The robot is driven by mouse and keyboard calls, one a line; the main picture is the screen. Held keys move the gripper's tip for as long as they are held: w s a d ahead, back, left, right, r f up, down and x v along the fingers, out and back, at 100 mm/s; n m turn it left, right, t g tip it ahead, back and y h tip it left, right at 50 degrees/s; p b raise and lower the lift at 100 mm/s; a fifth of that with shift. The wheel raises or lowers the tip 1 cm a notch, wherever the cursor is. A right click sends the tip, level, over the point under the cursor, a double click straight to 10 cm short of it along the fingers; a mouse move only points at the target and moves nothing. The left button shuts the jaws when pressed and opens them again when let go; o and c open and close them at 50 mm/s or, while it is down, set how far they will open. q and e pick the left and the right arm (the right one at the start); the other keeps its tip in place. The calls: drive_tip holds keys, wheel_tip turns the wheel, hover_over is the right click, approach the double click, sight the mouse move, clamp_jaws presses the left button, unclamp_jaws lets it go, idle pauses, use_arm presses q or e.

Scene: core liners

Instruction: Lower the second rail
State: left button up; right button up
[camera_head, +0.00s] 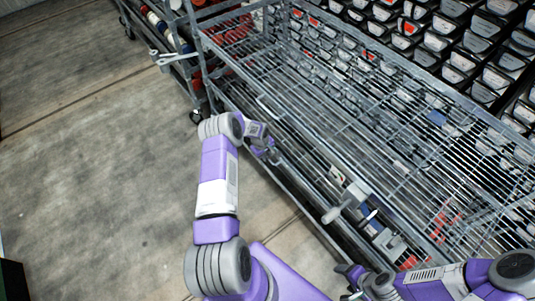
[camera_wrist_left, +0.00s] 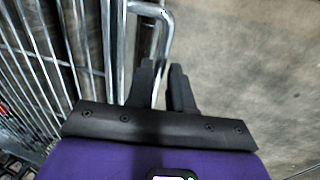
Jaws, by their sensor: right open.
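The metal wire cart has a grey front rail (camera_head: 318,128) running diagonally in the head view. My left gripper (camera_head: 272,152) is beside the cart's front side, toward its left end. In the left wrist view a bent metal bar (camera_wrist_left: 166,32) runs down toward the dark fingers of my left gripper (camera_wrist_left: 162,80). The fingers stand close together with a narrow gap, and the bar passes at or behind it. Whether they grip it is unclear. My right gripper (camera_head: 354,284) is open, low by the cart's front side. Which rail is the second is not clear.
A white-grey handle or latch (camera_head: 346,203) sticks out from the cart's front. Another cart (camera_head: 178,55) with red and white items stands at upper left. Racks of labelled boxes (camera_head: 440,40) fill the back right. The concrete floor (camera_head: 90,150) at left is clear.

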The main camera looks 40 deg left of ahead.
use_arm(q)
drive_tip(key=shift+o, duration=1.2)
drive_tip(key=shift+w, duration=0.1)
wheel_tip(320, 180, up, 7)
drive_tip(key=s+p, duration=0.1)
drive_tip(key=p, duration=0.1)
drive_tip(key=shift+s+a+r+p, duration=0.15)
drive_tip(key=shift+s+r+p, duration=0.1)
drive_tip(key=shift+p, duration=0.15)
